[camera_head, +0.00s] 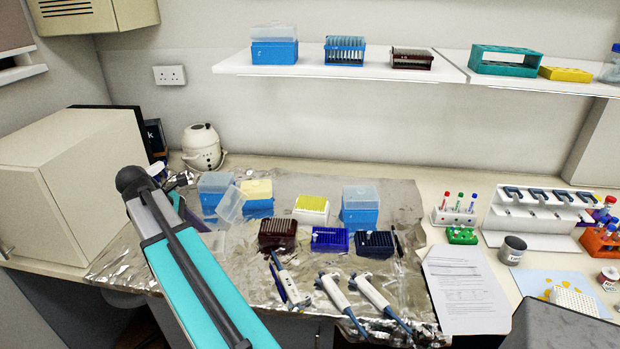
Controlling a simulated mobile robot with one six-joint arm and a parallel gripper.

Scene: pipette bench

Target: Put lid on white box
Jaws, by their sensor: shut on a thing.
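The white box (311,216) stands uncovered on the foil near the middle of the bench, with yellow tips (311,202) showing in its top. A clear, translucent lid (231,205) is tilted, in front of the blue boxes and left of the white box. My gripper (204,221) is at the lid's left lower side, mostly hidden behind my turquoise arm. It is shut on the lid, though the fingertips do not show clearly. Another clear lid (213,242) seems to lie on the foil below it.
Lidded blue boxes (360,216) stand on both sides of the white box; an open blue box with pale yellow tips (257,204) is at its left. A dark red rack (277,240) and blue racks (330,240) stand in front. Pipettes (335,292) lie nearer.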

